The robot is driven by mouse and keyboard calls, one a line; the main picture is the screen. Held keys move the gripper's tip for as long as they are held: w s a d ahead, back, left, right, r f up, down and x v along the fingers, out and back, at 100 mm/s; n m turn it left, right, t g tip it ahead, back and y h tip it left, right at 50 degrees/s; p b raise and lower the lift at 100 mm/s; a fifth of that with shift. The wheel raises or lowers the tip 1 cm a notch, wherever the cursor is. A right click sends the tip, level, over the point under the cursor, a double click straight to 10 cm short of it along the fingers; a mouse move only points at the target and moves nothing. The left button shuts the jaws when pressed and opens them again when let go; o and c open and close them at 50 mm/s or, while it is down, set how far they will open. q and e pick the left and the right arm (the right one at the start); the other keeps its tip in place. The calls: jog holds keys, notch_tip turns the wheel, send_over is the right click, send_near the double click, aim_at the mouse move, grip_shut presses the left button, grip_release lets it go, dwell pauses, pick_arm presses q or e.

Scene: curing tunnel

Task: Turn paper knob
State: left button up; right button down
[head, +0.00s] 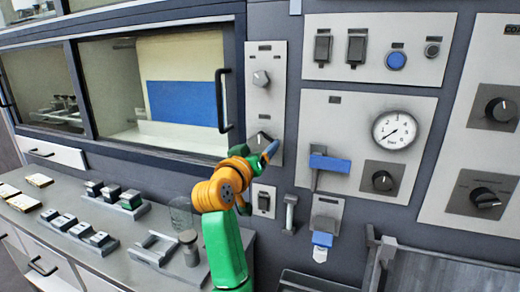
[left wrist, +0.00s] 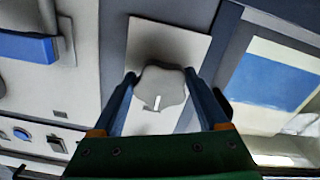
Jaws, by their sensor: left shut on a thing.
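The knob (head: 259,139) sits on the lower part of a narrow pale panel right of the glass window, partly hidden by my left gripper (head: 266,152). In the left wrist view the knob (left wrist: 160,88) is light grey, with a lobed rim and a white mark, on a pale plate. My left gripper (left wrist: 160,80) has one blue finger on each side of it and is shut on it. I cannot tell which knob is labelled paper, as the labels are too small to read. My right gripper is not in view.
A second pale knob (head: 261,78) is higher on the same panel. A switch (head: 264,201) is below. A pressure gauge (head: 394,130), dark knobs and a blue handle (head: 330,163) are to the right. The counter (head: 118,250) at left holds small blocks and a glass jar.

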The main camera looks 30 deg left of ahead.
pick_arm(q)
jog(key=m+p, duration=0.1)
jog(key=m, duration=0.2)
jog(key=shift+a, duration=0.1)
jog(key=m+p, duration=0.1)
jog(key=m, duration=0.2)
jog(key=shift+a+r+m, duration=0.1)
jog(key=shift+m, duration=0.3)
jog(key=m+p, duration=0.2)
jog(key=m, duration=0.1)
jog(key=shift+s+a+m, duration=0.1)
jog(key=shift+m, duration=0.2)
jog(key=shift+m+p, duration=1.1)
jog(key=shift+m, duration=0.4)
jog(key=shift+m, duration=0.3)
